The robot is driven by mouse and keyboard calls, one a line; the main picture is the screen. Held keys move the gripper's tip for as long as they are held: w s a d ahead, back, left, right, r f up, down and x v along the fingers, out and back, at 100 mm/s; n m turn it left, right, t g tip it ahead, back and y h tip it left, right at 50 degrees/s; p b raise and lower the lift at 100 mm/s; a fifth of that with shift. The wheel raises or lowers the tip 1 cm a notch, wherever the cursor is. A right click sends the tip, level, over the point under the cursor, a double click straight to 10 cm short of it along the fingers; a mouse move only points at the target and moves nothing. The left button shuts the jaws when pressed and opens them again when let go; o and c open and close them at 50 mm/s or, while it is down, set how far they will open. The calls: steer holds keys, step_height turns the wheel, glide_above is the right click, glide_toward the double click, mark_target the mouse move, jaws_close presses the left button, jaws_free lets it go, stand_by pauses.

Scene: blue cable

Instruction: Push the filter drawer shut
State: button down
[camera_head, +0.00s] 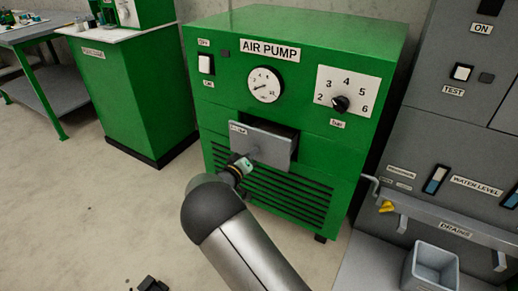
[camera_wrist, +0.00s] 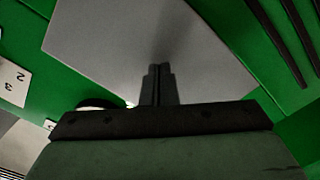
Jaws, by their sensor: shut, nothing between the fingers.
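The filter drawer (camera_head: 269,146) is a grey-fronted drawer in the green air pump cabinet (camera_head: 222,123). It stands partly open, with a dark gap behind its front. In the wrist view its grey front (camera_wrist: 215,55) fills much of the picture. My gripper (camera_head: 246,162) is in front of the drawer's lower left part, with its fingers pointing at the front. In the wrist view my gripper (camera_wrist: 158,70) is shut and empty, with its tips close to the grey panel. I cannot tell whether they touch it.
A dial gauge (camera_head: 265,85) and a numbered knob (camera_head: 340,104) sit above the drawer, with vent slots below it. A grey panel with a yellow-handled tap (camera_head: 386,206) and a grey bin (camera_head: 432,268) stand at the right. The floor at left is mostly clear.

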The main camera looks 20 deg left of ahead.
steer(key=shift+b+x, duration=2.15)
steer(key=shift+x, duration=1.25)
steer(key=b+v, duration=0.2)
steer(key=v, duration=0.5)
steer(key=shift+b, duration=0.35)
